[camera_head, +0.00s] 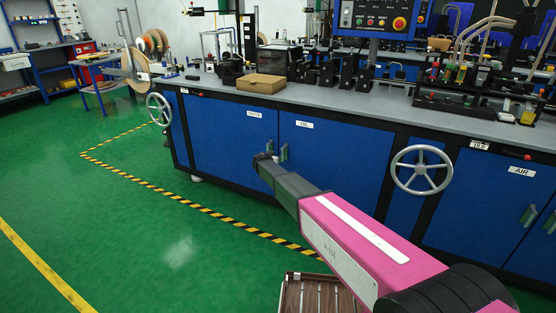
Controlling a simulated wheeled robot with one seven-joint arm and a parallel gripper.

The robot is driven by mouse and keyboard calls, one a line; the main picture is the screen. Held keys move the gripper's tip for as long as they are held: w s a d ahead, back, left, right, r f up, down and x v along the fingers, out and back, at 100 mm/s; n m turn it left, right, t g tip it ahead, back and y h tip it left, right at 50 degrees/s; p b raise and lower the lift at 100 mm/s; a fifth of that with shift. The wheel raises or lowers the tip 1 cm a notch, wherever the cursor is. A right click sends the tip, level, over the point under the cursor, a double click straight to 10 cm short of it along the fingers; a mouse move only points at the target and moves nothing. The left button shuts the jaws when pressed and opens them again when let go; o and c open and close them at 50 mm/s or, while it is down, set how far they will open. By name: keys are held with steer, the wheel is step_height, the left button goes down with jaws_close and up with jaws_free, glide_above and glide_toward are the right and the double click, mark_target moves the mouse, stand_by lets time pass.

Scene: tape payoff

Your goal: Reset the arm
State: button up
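My arm is pink with a white stripe and reaches from the lower right toward the middle of the picture. It ends in a dark grey wrist and my gripper (263,158), which is small and dark. The gripper is in front of the blue cabinet doors (237,135) of the long machine bench, below the worktop and close to a green door handle (284,152) in the picture. I cannot tell whether it touches the handle. The fingers are too small and dark to tell whether they are open or shut, and nothing held can be made out.
The grey worktop (225,88) carries a cardboard box (261,83), black fixtures and a control panel (376,17). Handwheels stick out at the front (420,170) and left end (159,109). Tape reels (137,66) stand behind. The green floor (110,215) at left is clear, with striped marking tape.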

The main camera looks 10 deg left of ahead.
steer(key=shift+s, duration=0.2)
steer(key=s+d+g, duration=0.4)
steer(key=s+d, duration=0.7)
steer(key=d, duration=0.3)
steer(key=s+d+g, duration=0.4)
steer(key=s+d, duration=0.7)
steer(key=d, duration=0.3)
steer(key=s+d+r+n+g+y, duration=0.1)
steer(key=s+d, duration=0.3)
steer(key=s, duration=0.8)
steer(key=s+d+r+n+g+y, duration=0.1)
steer(key=s+d+n+g+y, duration=0.2)
steer(key=s, duration=0.9)
steer(key=shift+s+d+r+g+y, duration=0.2)
steer(key=shift+d+r+g+y, duration=0.15)
steer(key=shift+d, duration=0.8)
